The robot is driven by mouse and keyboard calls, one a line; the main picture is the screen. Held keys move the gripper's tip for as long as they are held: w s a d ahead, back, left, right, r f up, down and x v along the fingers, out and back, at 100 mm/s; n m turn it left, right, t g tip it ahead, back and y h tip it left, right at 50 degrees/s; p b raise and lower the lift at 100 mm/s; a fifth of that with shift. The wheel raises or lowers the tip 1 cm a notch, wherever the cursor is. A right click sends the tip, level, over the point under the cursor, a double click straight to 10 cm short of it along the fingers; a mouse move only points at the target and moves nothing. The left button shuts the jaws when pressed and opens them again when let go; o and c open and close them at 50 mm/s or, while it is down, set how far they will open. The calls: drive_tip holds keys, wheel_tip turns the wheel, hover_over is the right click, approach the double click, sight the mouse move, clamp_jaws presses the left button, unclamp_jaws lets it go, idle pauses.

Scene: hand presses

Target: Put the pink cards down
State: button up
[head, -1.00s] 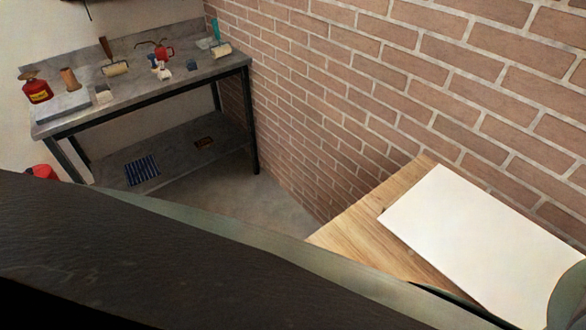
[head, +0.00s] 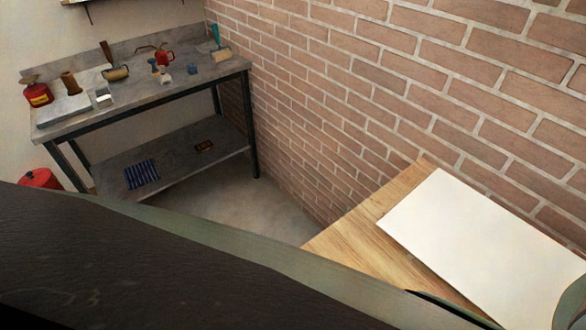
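I see no pink cards in the head view. My gripper is out of view. A large dark shape with a grey-green edge, part of my own body, covers the lower left and hides what lies behind it. A wooden table (head: 352,239) stands at the lower right with a flat white board (head: 478,241) lying on it. Nothing is seen on the bare part of the board.
A grey workbench (head: 135,97) against the far wall holds a red can (head: 38,95), rollers and several small items. Its lower shelf (head: 175,166) carries a blue striped piece (head: 142,174). A red container (head: 40,178) stands at left. A brick wall (head: 400,90) runs along the right.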

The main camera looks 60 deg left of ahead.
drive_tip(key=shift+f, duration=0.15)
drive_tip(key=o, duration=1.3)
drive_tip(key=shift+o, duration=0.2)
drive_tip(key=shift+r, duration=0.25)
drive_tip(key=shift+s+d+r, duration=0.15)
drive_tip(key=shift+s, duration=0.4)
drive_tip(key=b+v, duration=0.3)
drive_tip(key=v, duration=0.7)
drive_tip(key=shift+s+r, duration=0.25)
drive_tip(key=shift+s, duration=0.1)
